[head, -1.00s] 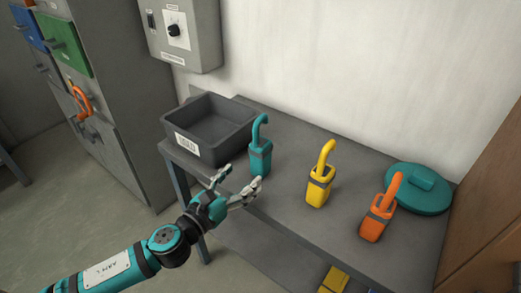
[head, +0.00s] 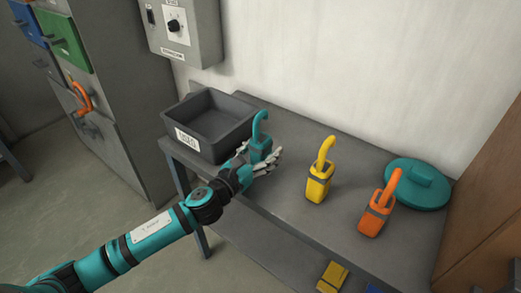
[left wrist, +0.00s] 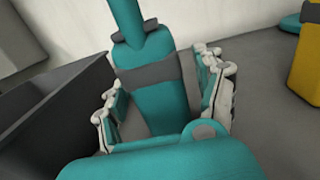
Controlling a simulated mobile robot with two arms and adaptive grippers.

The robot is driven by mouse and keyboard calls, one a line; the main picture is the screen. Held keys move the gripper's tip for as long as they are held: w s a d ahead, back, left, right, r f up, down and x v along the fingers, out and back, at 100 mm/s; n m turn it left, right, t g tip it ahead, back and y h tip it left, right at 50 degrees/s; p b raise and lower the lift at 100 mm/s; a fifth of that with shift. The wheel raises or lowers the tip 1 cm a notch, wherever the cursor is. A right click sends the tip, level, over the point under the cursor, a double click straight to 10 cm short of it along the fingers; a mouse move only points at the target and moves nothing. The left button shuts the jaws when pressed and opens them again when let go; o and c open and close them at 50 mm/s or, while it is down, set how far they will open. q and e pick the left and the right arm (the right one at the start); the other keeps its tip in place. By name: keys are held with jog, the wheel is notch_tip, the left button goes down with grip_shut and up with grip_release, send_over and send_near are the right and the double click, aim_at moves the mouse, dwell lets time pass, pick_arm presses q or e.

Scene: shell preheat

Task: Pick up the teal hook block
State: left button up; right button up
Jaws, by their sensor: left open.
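The teal hook block (head: 260,146) stands upright on the grey table, just right of the dark bin, with its hook pointing up. In the left wrist view the teal hook block (left wrist: 152,88) stands between the fingers, with a grey band around it. My left gripper (head: 262,161) is open, one finger on each side of the block. In the left wrist view the left gripper (left wrist: 160,95) hides the block's lower part. I cannot tell whether the fingers touch it. My right gripper is in neither view.
A dark grey bin (head: 240,127) with a label is close on the left. A yellow hook block (head: 318,186) and an orange hook block (head: 372,222) stand to the right. A round teal lid (head: 417,190) lies at the back right. A grey control box (head: 184,30) hangs on the wall.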

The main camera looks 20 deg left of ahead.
aim_at(258, 123)
pick_arm(q)
grip_shut()
dwell(0.3)
jog(key=shift+r, duration=0.1)
jog(key=shift+r, duration=0.2)
notch_tip(258, 123, up, 10)
jog(key=p, duration=0.2)
jog(key=shift+f+p, duration=0.25)
jog(key=shift+p, duration=0.1)
